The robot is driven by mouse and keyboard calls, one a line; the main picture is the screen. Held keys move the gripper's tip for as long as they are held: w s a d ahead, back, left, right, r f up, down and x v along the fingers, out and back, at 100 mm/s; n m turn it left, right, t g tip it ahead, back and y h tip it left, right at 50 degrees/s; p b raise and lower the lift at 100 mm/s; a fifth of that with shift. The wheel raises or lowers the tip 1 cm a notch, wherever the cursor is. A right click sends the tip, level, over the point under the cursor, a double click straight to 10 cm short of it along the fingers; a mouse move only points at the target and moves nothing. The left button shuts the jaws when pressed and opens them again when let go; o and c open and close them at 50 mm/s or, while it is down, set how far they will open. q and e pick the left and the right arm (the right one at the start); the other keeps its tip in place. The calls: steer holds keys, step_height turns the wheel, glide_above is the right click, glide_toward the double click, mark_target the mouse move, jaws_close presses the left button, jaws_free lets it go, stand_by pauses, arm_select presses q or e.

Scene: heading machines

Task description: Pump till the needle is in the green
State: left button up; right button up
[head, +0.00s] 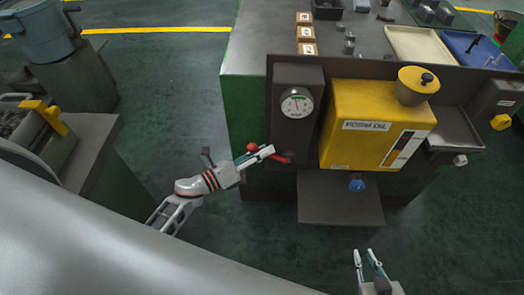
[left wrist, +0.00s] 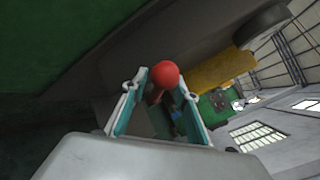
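The pressure gauge (head: 297,103) has a white round face on a dark panel left of the yellow FORM OIL tank (head: 365,120). A green patch shows on its face, but the needle's exact reading is too small to tell. The red ball knob (head: 252,147) is below and left of the gauge, by a red lever part (head: 281,158). My left gripper (head: 258,155) is at the knob. In the left wrist view, its fingers (left wrist: 160,88) are spread either side of the red ball (left wrist: 165,74), near the tips, with no clear grip. My right gripper (head: 368,260) is open and empty at bottom.
A dark shelf (head: 340,205) juts out below the tank, with a blue knob (head: 356,185) above it. A green-sided bench (head: 245,70) stands behind the panel. A grey machine (head: 70,160) stands at left. Floor between is clear.

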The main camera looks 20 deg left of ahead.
arm_select(q)
jaws_close()
steer(key=p, duration=0.1)
steer(key=r+p, duration=0.1)
steer(key=p, duration=0.1)
steer(key=shift+w+d+r+m+g, duration=0.1)
steer(key=shift+d+r+m+g, duration=0.15)
steer(key=shift+m+g, duration=0.05)
steer(key=shift+d+y+p, duration=0.1)
steer(key=shift+y+p, duration=0.2)
steer(key=shift+p, duration=0.05)
steer(key=shift+f, duration=0.15)
jaws_free()
